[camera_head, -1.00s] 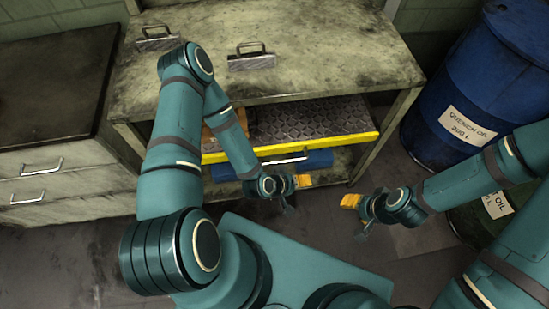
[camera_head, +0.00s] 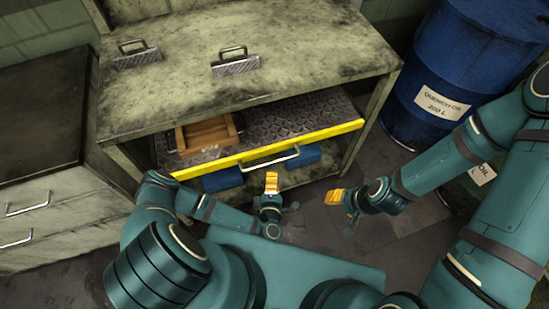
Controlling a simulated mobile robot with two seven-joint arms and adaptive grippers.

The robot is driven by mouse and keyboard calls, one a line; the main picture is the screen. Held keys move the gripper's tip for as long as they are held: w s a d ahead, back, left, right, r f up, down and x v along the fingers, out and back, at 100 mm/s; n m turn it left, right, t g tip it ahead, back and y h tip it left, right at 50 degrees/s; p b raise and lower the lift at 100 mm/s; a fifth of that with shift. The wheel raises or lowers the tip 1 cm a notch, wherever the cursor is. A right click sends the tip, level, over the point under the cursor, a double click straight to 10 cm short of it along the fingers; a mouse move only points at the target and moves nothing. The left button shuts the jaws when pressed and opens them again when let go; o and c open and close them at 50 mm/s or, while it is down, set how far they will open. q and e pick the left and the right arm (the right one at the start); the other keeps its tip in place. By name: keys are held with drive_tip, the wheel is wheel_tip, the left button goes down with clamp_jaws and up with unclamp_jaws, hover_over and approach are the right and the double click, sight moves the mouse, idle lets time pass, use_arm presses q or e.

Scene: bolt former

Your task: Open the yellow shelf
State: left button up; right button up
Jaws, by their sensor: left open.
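The yellow shelf (camera_head: 320,134) is a drawer-like tray with a yellow front edge and a dark tread-plate floor, under the worn bench top. A silver handle (camera_head: 270,161) is fixed on its front. My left gripper (camera_head: 271,183) is open and empty, just below and in front of the handle, with its orange fingertips pointing up toward it. They look apart from the handle. My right gripper (camera_head: 335,197) is to the right of the left one, in front of the bench, with orange fingertips pointing left; whether its jaws are open is unclear.
A wooden box (camera_head: 207,133) sits on the shelf's left part. Blue items (camera_head: 222,179) lie underneath. The bench top (camera_head: 300,50) carries two metal handled pieces (camera_head: 236,63). A drawer cabinet (camera_head: 50,215) stands left, a blue oil drum (camera_head: 455,70) right. Floor in front is partly clear.

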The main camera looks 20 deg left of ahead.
use_arm(q)
drive_tip(key=b+x, duration=0.2)
drive_tip(key=x, duration=0.8)
drive_tip(key=shift+w, duration=0.35)
drive_tip(key=shift+a+f, duration=0.1)
clamp_jaws()
